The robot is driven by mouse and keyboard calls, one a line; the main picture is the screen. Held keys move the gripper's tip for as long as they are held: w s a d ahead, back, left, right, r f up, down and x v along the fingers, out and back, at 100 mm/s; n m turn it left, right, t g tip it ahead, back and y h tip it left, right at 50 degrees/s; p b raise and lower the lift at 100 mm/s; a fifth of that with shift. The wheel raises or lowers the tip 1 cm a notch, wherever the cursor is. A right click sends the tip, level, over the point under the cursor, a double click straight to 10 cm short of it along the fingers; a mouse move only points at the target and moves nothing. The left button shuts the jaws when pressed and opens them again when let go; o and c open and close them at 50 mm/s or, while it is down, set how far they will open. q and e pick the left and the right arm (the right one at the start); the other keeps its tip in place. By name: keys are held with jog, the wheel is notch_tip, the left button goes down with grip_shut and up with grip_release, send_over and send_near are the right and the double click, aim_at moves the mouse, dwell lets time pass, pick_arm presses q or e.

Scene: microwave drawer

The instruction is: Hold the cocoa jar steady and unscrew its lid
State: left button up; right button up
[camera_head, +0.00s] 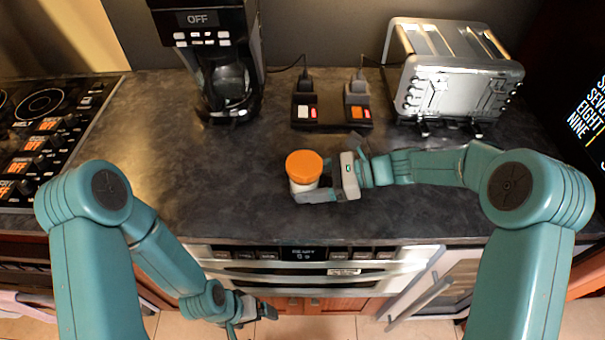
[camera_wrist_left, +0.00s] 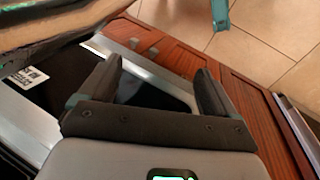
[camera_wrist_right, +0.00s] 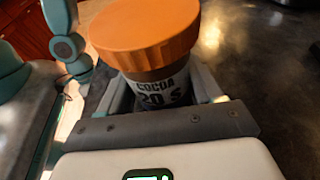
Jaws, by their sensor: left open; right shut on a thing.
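The cocoa jar (camera_head: 303,186) stands upright on the dark counter, with its orange lid (camera_head: 304,166) on top. In the right wrist view the jar's label (camera_wrist_right: 160,90) reads "COCOA" below the orange lid (camera_wrist_right: 145,35). My right gripper (camera_head: 312,193) comes from the right and is shut on the jar's body, below the lid. My left gripper (camera_head: 250,312) is low in front of the counter, apart from the jar. It is open and empty in the left wrist view (camera_wrist_left: 158,85). The jar's lower part is partly hidden by the right gripper.
A stove (camera_head: 45,135) is at left. The counter left of the jar is clear.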

pick_arm(q)
jog(key=shift+o, duration=0.3)
jog(key=w+a+r+n+t, duration=0.2)
jog(key=w+a+r+n, duration=0.15)
jog(key=a+r, duration=1.45)
notch_tip(320, 180, up, 22)
jog(key=m+g+y, duration=0.1)
jog(key=m+y, duration=0.2)
jog(key=m, duration=0.9)
send_over(305, 163)
jog(key=shift+s+a+n, duration=0.15)
jog(key=shift+a+n, duration=0.05)
jog(key=shift+n, duration=0.05)
jog(key=shift+d+f, duration=0.1)
jog(key=shift+f, duration=3.7)
